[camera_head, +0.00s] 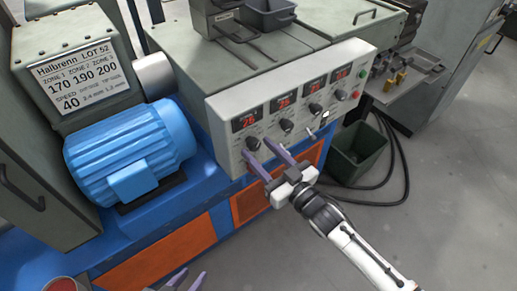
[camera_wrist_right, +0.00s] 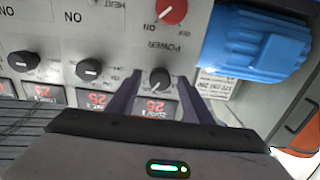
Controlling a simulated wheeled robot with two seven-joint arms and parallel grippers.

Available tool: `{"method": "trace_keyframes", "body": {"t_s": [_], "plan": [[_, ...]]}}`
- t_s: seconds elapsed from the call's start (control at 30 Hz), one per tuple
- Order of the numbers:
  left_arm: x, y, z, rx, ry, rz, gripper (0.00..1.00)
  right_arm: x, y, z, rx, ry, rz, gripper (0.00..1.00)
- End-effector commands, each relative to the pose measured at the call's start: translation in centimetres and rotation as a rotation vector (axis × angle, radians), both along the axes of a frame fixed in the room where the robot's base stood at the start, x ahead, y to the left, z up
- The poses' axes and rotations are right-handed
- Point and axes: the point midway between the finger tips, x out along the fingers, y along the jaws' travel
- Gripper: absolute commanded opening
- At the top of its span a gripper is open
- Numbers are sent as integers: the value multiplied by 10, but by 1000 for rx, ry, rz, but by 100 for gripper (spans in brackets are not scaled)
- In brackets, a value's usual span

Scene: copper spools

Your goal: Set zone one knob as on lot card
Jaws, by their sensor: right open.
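The lot card (camera_head: 80,80) on the grey cabinet reads Halbrenn LOT 52, zones 170, 190, 200, speed 40. The control panel (camera_head: 222,125) has a row of red displays with black knobs below. The zone one knob (camera_head: 253,143) is the leftmost; it also shows in the right wrist view (camera_wrist_right: 159,77). Its display (camera_wrist_right: 155,108) reads about 25. My right gripper (camera_head: 255,147) is open, its purple fingers on either side of this knob; contact cannot be told. My left gripper (camera_head: 188,276) is at the bottom edge, fingers apart, mostly out of view.
More knobs (camera_wrist_right: 90,69) sit beside the zone one knob. A red power switch (camera_wrist_right: 172,11) is near it on the panel. A blue motor (camera_head: 130,150) stands left of the panel. A dark green bin (camera_head: 358,150) and black cables are on the floor at right.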

Motion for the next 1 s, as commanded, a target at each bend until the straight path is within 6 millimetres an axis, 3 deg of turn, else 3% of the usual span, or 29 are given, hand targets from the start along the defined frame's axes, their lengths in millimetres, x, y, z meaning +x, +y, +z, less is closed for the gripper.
{"method": "trace_keyframes", "body": {"t_s": [0.4,0.43,0.67,1.0], "plan": [[0,0,-1,1,0,-2,31,10,8,0,-1,1,1,46],[1,0,-1,1,0,-2,31,10,7,0,-1,1,1,45],[2,0,0,1,-2,-3,31,9,7,0,-1,1,0,6],[2,-1,0,1,-3,-3,31,9,7,-1,-48,-33,0,5]]}}
